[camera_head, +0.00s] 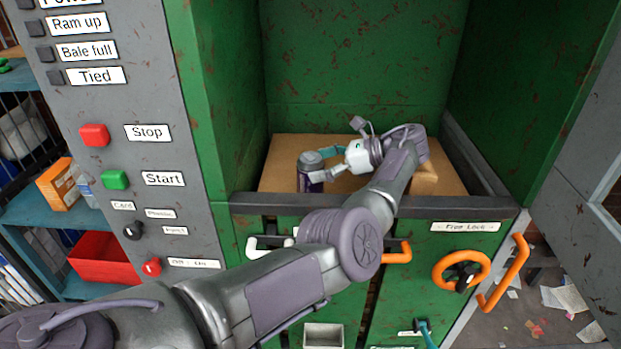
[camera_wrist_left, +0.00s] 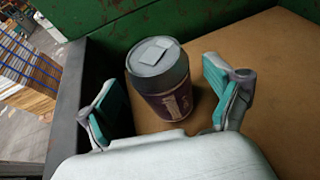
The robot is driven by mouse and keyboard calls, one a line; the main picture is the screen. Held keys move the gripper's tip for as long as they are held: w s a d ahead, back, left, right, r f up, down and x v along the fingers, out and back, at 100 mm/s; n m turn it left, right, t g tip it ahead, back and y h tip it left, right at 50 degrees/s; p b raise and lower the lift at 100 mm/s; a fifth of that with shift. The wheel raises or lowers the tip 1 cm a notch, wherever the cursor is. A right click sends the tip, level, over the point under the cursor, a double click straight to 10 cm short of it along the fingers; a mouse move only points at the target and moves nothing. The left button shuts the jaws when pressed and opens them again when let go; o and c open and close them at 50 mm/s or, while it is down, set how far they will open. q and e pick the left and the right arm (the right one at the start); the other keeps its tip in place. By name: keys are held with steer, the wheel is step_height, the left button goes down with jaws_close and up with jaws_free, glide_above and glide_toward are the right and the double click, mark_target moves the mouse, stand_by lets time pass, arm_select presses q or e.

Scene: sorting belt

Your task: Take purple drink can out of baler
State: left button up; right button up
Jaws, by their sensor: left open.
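The purple drink can (camera_head: 311,178) stands upright on the cardboard (camera_head: 284,152) inside the green baler (camera_head: 360,60), near its left front. It has a grey top. My left gripper (camera_head: 331,160) reaches into the baler from the right of the can, with its fingers beside it. In the left wrist view the can (camera_wrist_left: 162,88) stands just ahead of the palm of my left gripper (camera_wrist_left: 168,105), between the two spread teal-padded fingers. Gaps show on both sides of the can, so the gripper is open. My right gripper is not in view.
A grey front rail (camera_head: 460,205) and green side walls bound the baler's chamber. A brown cardboard piece (camera_head: 425,180) lies right of my wrist. Orange handles and an orange wheel (camera_head: 461,270) stick out in front. The control panel (camera_head: 150,100) stands at the left.

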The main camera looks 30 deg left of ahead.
mark_target(301, 169)
arm_select(q)
steer(key=p+x, duration=0.1)
steer(key=x, duration=0.3)
steer(key=shift+s+a+f+p, duration=0.15)
steer(key=shift+a+p, duration=0.1)
steer(key=shift+p, duration=0.15)
steer(key=shift+s+a+f, duration=0.1)
steer(key=shift+a+f, duration=0.05)
steer(key=shift+a, duration=0.15)
steer(key=c, duration=0.6)
steer(key=shift+c, duration=1)
